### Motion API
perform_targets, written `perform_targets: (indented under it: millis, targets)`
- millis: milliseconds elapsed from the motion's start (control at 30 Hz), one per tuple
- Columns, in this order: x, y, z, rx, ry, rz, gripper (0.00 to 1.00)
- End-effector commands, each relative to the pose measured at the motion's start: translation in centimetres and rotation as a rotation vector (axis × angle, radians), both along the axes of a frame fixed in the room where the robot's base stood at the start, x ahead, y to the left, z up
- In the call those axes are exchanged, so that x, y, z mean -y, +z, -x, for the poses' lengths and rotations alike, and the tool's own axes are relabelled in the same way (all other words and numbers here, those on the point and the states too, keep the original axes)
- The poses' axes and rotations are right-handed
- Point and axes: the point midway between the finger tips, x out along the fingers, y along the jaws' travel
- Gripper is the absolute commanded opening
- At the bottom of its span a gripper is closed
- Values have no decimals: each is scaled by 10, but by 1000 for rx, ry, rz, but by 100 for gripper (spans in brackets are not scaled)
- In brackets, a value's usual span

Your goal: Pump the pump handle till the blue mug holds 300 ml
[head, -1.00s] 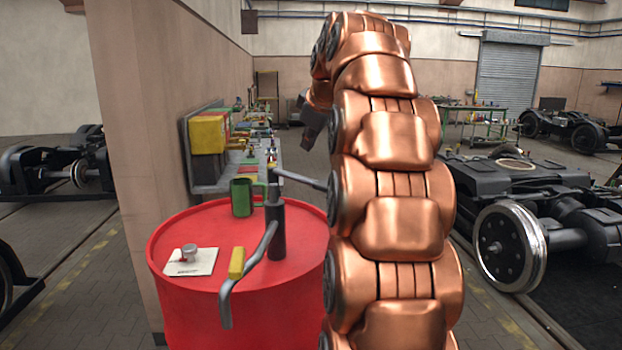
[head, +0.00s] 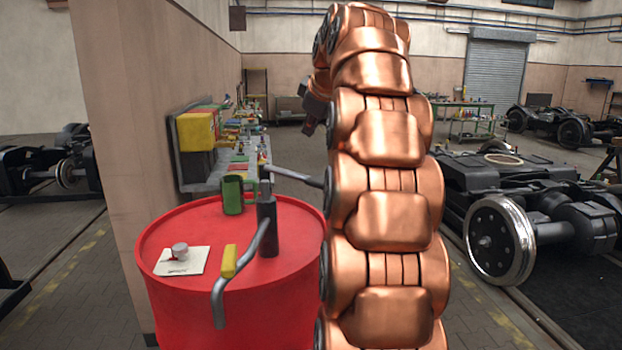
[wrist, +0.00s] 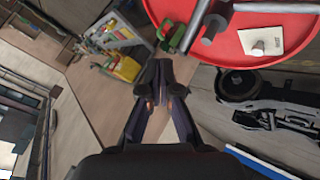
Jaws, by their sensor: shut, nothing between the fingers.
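A dark pump (head: 267,228) stands upright on a red drum (head: 165,310). Its curved grey spout (head: 245,266) bends down toward the front left. A thin grey pump handle (head: 298,177) reaches right from its top, and its far end is hidden behind my arm. A green mug (head: 233,196) stands behind the pump; I see no blue mug. My gripper (head: 309,126) is beyond the drum, higher than the pump and apart from it, partly hidden by my arm. In the wrist view my gripper (wrist: 160,66) is shut and empty, with the drum (wrist: 235,52) at upper right.
A white card (head: 198,262) with a grey knob (head: 180,250) and a yellow block (head: 229,261) lie on the drum. A cluttered shelf (head: 210,182) lines the wall behind. Wheeled bogies (head: 500,240) stand to the right.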

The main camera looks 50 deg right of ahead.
Motion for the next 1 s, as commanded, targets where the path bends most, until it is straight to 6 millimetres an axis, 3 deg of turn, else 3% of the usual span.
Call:
perform_targets:
  millis: [600,1000]
  targets:
    - [0,-73,2,-2,-1,-2,0]
    - [1,-78,2,-1,-2,-1,0]
